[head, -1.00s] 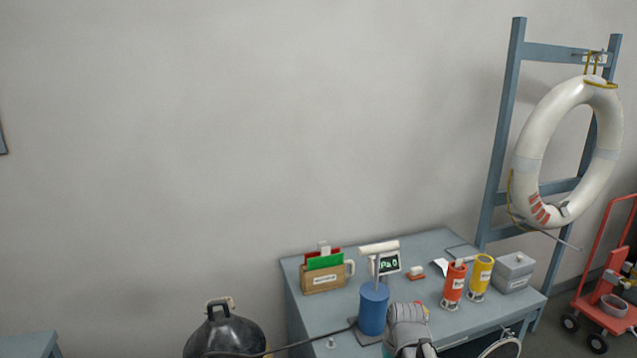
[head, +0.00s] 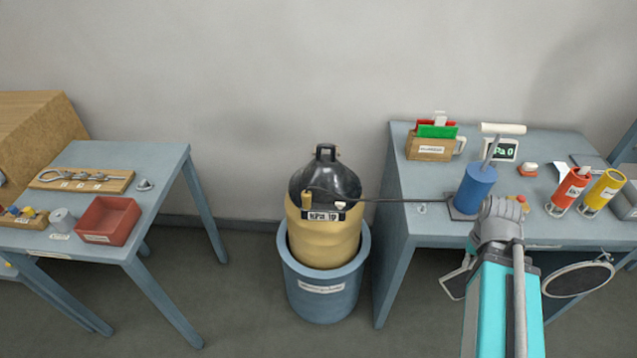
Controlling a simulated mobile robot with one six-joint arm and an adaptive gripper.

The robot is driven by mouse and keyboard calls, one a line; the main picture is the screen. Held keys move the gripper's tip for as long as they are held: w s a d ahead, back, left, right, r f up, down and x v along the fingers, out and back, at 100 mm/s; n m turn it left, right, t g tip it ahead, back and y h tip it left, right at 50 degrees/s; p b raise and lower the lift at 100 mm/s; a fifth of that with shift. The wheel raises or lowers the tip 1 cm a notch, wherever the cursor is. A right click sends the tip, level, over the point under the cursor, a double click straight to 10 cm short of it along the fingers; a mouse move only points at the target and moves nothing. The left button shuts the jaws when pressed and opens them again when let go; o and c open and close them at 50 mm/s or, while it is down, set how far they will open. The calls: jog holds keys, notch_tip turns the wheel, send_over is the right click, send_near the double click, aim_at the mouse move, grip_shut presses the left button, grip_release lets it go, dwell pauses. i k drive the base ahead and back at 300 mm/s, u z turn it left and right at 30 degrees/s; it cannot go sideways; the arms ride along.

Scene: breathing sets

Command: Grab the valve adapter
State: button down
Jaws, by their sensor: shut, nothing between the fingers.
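I cannot tell for sure which thing is the valve adapter, as the labels are too small to read. Two small metal parts lie on the left table (head: 158,158): a grey cylinder (head: 62,219) near its front edge and a silver cone-shaped fitting (head: 145,185) near its right edge. A brass fitting (head: 307,199) sits on the hose at the black-topped tan cylinder (head: 325,235).
The tan cylinder stands in a blue tub (head: 327,305) between the tables. A hose (head: 400,200) runs from it to the right table (head: 400,165). A red tray (head: 108,221) and a tool board (head: 82,180) are on the left table. A blue canister (head: 475,188) stands on the right table.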

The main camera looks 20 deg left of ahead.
aim_at(305, 199)
jog(key=z, duration=0.05)
jog(key=k, duration=0.5)
jog(key=u, duration=0.7)
jog(key=i, duration=0.45)
jog(key=u, duration=0.45)
